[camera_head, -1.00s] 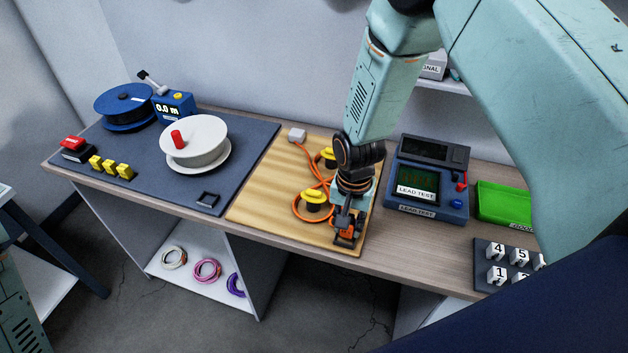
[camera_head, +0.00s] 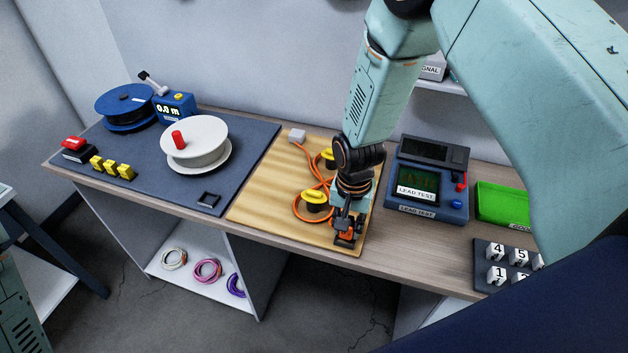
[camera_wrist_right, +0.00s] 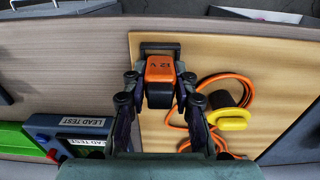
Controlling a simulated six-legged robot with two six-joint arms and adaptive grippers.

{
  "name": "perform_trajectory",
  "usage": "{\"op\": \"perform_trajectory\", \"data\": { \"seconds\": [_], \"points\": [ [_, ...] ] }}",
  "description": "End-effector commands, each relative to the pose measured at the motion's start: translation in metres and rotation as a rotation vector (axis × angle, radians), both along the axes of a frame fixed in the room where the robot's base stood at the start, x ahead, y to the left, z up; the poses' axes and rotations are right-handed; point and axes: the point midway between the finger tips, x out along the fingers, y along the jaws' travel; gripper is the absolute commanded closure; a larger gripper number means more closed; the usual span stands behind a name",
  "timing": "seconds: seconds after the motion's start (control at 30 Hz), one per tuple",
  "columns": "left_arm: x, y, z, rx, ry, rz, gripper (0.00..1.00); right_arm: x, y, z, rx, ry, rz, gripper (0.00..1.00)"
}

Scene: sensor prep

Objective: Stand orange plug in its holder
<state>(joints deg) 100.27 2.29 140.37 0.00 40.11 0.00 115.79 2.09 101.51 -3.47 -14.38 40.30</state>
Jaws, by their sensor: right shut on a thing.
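The orange plug (camera_wrist_right: 160,68), marked 12 V with a dark lower part, sits between the fingers of my right gripper (camera_wrist_right: 159,80) in the right wrist view. The gripper is shut on it. In the head view my right gripper (camera_head: 348,232) points down over the front right corner of the wooden board, and only a little orange shows. The dark holder (camera_wrist_right: 160,46) is a frame on the board, right at the plug's far edge in the wrist view. I cannot tell whether the plug is inside it. My left gripper is not in view.
The wooden board (camera_head: 262,190) carries an orange cable (camera_head: 300,206) and yellow-topped posts (camera_head: 314,197). The blue lead tester (camera_head: 427,192) and green tray (camera_head: 503,201) stand to the right. A dark mat with a white reel (camera_head: 194,138) is left.

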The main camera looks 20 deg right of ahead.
Motion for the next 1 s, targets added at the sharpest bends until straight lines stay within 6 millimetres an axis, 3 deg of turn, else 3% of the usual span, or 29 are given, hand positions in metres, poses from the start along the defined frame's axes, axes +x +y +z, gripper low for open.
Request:
{"op": "perform_trajectory", "data": {
  "seconds": [0.9,0.93,1.0],
  "points": [
    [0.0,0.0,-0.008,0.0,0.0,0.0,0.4,0.0,0.0,-0.013,0.0,0.0,0.0,1.0],
    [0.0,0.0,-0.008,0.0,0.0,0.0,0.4,0.0,0.0,-0.013,0.0,0.0,0.0,0.72],
    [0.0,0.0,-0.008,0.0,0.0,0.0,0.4,0.0,0.0,-0.012,0.0,0.0,0.0,0.66]
  ]
}}
